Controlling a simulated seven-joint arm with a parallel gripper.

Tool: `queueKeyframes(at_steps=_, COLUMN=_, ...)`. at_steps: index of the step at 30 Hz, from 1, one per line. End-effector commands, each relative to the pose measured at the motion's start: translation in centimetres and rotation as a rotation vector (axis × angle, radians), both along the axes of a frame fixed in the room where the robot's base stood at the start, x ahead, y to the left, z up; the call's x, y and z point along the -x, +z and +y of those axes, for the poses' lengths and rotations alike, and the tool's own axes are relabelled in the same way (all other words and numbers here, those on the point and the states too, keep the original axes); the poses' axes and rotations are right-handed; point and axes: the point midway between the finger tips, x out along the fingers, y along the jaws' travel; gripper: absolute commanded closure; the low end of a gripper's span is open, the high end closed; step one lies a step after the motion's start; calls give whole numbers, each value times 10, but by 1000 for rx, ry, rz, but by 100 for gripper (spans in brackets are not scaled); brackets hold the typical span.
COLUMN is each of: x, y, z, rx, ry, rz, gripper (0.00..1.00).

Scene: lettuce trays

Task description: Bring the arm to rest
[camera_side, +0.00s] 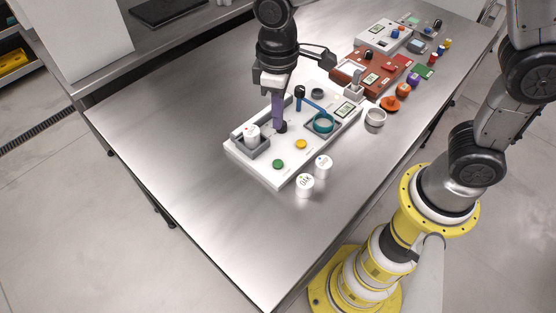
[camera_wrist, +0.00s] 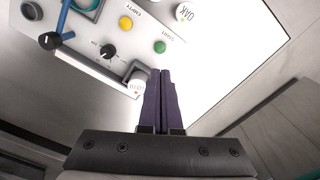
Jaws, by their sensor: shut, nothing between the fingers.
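My gripper (camera_side: 277,127) points down over the white control panel (camera_side: 290,154) on the steel table. Its purple fingers are shut together and empty; they also show in the wrist view (camera_wrist: 162,73). In the side view the fingertips overlap the panel near a black knob (camera_wrist: 108,50); the exact gap is unclear. In the wrist view the tips lie beside the grey holder with a white lidded cup (camera_wrist: 137,84). That cup (camera_side: 252,132) sits at the panel's left end in the side view.
Two white cups (camera_side: 305,183) (camera_side: 323,162) stand before the panel. A yellow button (camera_side: 301,144), a green button (camera_side: 278,164) and a blue lever (camera_side: 312,105) are on it. A brown-red panel (camera_side: 350,73) and small coloured items stand behind. The table's left side is clear.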

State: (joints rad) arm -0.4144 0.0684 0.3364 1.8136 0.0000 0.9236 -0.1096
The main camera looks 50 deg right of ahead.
Motion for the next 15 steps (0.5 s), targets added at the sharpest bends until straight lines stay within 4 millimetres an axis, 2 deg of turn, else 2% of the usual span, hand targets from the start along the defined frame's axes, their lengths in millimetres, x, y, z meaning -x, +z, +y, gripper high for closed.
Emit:
queueKeyframes(at_steps=9, x=-1, y=36, z=0, rx=-1, ry=0, rz=-4, gripper=100)
queueKeyframes(at_steps=15, x=0, y=49, z=0, rx=-1, ry=0, rz=-1, gripper=100)
